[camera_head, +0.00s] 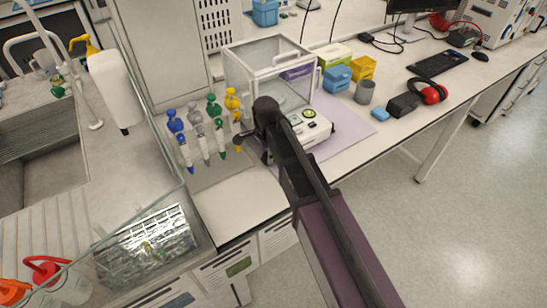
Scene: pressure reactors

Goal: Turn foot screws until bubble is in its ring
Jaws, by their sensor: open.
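An analytical balance with a clear glass draft shield (262,62) stands on the bench in the head view. Its white front base (318,134) sticks out to the right of my arm. A small round yellow-green level vial (309,113) with a dark rim sits on the base. It is too small to tell where the bubble lies. The foot screws cannot be made out; my arm covers part of the base. My gripper (252,147) is at the front left of the balance, partly hidden by my arm, and is open. I cannot tell whether it touches anything.
A rack of several colour-topped pipettes (205,130) stands close left of my gripper. Blue (337,79) and yellow boxes (362,68), a grey cup (364,92) and red ear muffs (434,91) are to the right. The purple mat (352,128) is clear at front right.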

